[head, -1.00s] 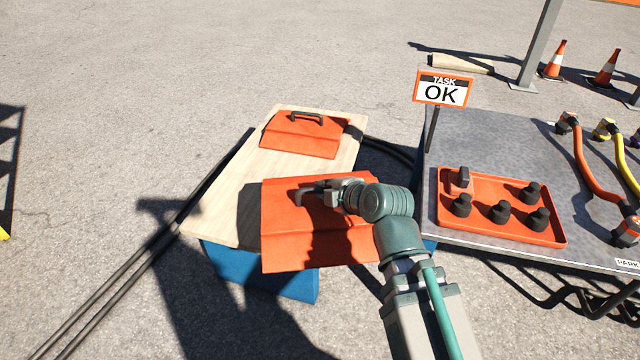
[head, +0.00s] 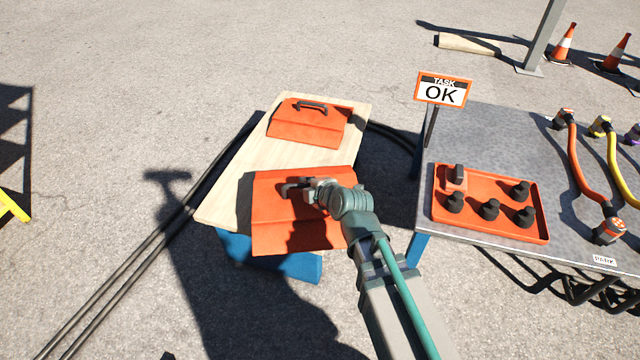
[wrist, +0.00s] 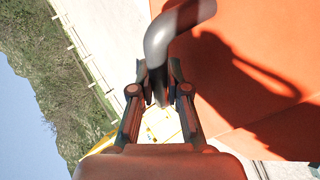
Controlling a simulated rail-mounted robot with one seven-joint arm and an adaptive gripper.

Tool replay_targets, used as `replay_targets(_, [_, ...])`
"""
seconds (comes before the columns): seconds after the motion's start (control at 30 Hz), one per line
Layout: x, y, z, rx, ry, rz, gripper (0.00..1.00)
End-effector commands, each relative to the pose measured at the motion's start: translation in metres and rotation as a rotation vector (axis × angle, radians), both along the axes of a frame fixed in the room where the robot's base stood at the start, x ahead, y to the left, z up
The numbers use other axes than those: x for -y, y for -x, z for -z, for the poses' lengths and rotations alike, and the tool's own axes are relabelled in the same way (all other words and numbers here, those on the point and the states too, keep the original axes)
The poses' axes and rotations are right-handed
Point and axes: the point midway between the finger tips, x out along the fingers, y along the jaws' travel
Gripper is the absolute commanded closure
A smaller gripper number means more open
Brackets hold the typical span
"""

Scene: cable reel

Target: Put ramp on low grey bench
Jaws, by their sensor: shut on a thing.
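An orange ramp (head: 290,230) with a dark handle hangs in my gripper (head: 297,188) over the near end of a wooden-topped table. My jaws are shut on its handle, which also shows between the fingertips in the wrist view (wrist: 160,45). The ramp's orange face (wrist: 235,80) fills the right of the wrist view. A second orange ramp (head: 308,132) with a black handle lies on the table's far end. A grey-topped bench (head: 500,135) stands at right; I cannot tell whether it is the low grey bench.
The wooden-topped table (head: 258,150) has blue supports. The grey-topped bench carries an orange tray (head: 470,212) with black knobs, coloured cables (head: 588,165) and a "TASK OK" sign (head: 442,90). Dark cables (head: 120,270) cross the ground at left. Traffic cones (head: 563,45) stand behind. Open pavement lies at left.

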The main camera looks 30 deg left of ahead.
Motion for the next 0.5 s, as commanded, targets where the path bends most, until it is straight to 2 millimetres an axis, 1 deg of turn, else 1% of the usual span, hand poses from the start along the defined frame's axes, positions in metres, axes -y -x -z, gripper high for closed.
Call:
replay_targets(0.03, [-0.013,-0.004,0.006,0.002,-0.004,-0.001,1.00])
replay_targets(0.1, [-0.024,-0.004,0.015,0.003,-0.003,0.000,1.00])
replay_targets(0.2, [-0.034,-0.004,0.029,0.001,-0.003,0.001,1.00])
replay_targets(0.33, [-0.044,-0.005,0.040,0.002,-0.004,0.002,1.00])
replay_targets(0.5, [-0.049,-0.005,0.046,0.003,-0.004,0.001,1.00])
